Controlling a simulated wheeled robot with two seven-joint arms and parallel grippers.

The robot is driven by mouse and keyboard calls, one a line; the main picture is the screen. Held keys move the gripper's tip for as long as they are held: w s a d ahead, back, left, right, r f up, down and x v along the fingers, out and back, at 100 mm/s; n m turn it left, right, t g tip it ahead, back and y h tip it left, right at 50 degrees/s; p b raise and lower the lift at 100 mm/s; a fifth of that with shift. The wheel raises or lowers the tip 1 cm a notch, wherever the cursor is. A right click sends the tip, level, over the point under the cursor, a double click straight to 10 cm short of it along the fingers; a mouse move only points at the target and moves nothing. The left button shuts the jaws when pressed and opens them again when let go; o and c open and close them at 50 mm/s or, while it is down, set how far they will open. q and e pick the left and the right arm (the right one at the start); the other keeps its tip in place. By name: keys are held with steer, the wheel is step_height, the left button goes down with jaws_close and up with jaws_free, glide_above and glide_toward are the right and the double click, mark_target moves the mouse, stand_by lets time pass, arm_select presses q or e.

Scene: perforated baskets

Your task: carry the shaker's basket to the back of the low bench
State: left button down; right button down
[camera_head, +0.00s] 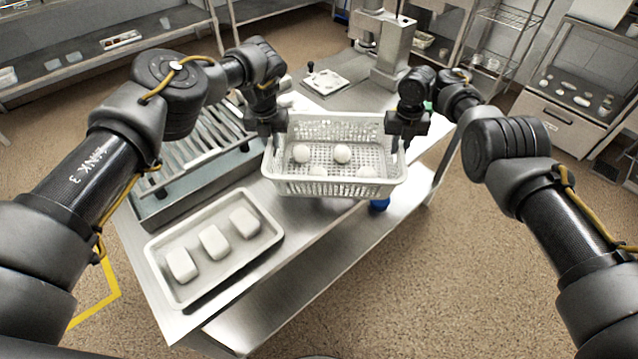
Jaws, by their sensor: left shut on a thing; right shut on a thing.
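A light grey perforated basket (335,187) is held up above the steel bench (290,228), near its right edge. It holds several round white pieces (342,153). I cannot make out a shaker in it. My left gripper (277,143) is shut on the basket's left side, and my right gripper (397,142) is shut on its right side. The basket looks about level and hides part of the bench beneath it. The fingertips are partly hidden by the rim.
A tray (163,246) with three white blocks stands at the bench's near left. A roller rack (200,145) lies behind it. A grey machine (392,60) and a white board (325,82) stand at the back. A blue object (379,204) shows just below the basket.

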mark_target(396, 156)
arm_select(q)
steer(key=shift+w+d+f, duration=0.1)
steer(key=shift+d+f, duration=0.05)
steer(key=shift+d, duration=0.05)
arm_select(e)
steer(key=shift+w+a+f, duration=0.15)
